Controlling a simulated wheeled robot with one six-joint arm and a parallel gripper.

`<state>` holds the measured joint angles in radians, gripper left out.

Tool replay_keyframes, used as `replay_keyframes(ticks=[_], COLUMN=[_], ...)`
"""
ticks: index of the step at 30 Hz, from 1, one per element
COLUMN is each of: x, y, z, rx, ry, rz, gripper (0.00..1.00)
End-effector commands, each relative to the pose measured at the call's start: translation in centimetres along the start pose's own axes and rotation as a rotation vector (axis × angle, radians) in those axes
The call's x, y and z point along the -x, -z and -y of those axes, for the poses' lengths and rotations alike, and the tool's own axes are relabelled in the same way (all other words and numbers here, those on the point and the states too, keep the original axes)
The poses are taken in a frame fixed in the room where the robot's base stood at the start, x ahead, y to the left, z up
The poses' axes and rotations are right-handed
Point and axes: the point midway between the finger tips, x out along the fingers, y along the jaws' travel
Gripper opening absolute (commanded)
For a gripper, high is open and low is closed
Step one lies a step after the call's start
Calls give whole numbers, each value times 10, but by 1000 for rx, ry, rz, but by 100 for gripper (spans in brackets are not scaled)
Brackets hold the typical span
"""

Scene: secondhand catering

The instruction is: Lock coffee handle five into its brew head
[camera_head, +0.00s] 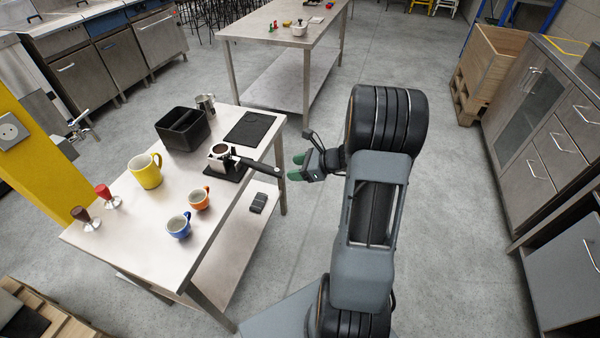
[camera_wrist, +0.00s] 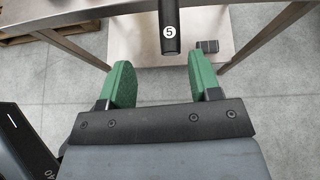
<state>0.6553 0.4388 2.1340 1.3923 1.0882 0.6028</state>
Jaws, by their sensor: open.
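The coffee handle five, a portafilter with a metal basket and black grip (camera_head: 256,165), rests with its head on a black stand (camera_head: 225,172) on the steel table. Its grip sticks out past the table's right edge. In the wrist view the grip's end (camera_wrist: 171,38) shows a white number 5, ahead of the fingers. My gripper (camera_head: 294,166) is open, its green fingers just right of the grip's end; in the wrist view the fingers (camera_wrist: 157,80) are apart with nothing between them. No brew head is clearly recognisable in these views.
On the steel table (camera_head: 140,225) stand a black bin (camera_head: 182,130), a metal jug (camera_head: 206,104), a black mat (camera_head: 250,128), a yellow mug (camera_head: 146,171), orange and blue cups and two tampers. A small dark box (camera_head: 258,203) lies on the lower shelf.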

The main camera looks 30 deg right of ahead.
Motion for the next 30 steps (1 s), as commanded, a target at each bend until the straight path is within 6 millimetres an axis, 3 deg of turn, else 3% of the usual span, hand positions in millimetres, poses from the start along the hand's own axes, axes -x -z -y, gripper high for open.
replay_keyframes(ticks=[5, 30], x=[-5, -81], y=[12, 10], z=[10, 12], rx=[-65, -63], ry=[36, 34], rz=[24, 23], gripper=[57, 57])
